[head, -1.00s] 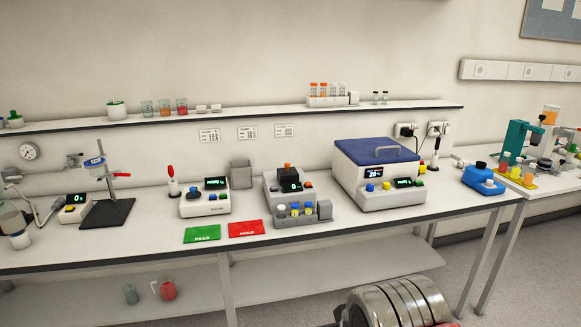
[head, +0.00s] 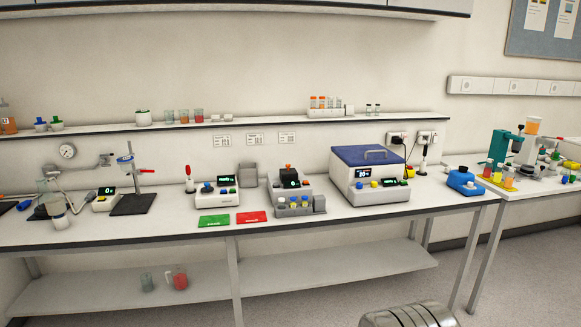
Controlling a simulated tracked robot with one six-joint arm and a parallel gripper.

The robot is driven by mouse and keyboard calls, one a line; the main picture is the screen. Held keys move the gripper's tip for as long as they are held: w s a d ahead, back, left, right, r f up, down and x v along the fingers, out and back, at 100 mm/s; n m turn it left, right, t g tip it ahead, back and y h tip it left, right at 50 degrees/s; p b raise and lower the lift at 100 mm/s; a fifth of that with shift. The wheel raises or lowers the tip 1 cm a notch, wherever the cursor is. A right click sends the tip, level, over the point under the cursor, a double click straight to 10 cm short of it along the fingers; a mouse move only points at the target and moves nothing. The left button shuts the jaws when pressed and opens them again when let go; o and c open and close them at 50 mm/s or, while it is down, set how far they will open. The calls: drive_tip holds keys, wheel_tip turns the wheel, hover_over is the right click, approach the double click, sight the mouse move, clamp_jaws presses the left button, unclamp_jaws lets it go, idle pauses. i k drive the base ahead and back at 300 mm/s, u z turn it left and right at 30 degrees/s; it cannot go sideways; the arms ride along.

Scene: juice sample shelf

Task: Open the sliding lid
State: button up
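A white box-shaped device (head: 372,196) with a flat blue lid (head: 367,155) stands on the right part of the long bench. The front of the box carries a small lit display, a green readout and coloured knobs. My gripper is not in view; only a ribbed metal part of my own body shows at the bottom edge, well short of the bench.
Left of the box stand a grey device with a vial rack (head: 293,207) and a white device (head: 217,194). A blue device (head: 465,182) sits to its right. Green (head: 214,221) and red (head: 251,217) mats lie near the front edge. Floor in front looks clear.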

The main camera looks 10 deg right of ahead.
sight(289, 169)
drive_tip(key=k, duration=0.1)
drive_tip(key=z, duration=0.25)
drive_tip(key=i, duration=0.65)
drive_tip(key=z, duration=0.4)
drive_tip(key=i, duration=1.5)
drive_tip(key=u, duration=0.65)
drive_tip(key=i, duration=0.6)
drive_tip(key=u, duration=0.8)
drive_tip(key=i, duration=0.5)
drive_tip(key=u, duration=0.3)
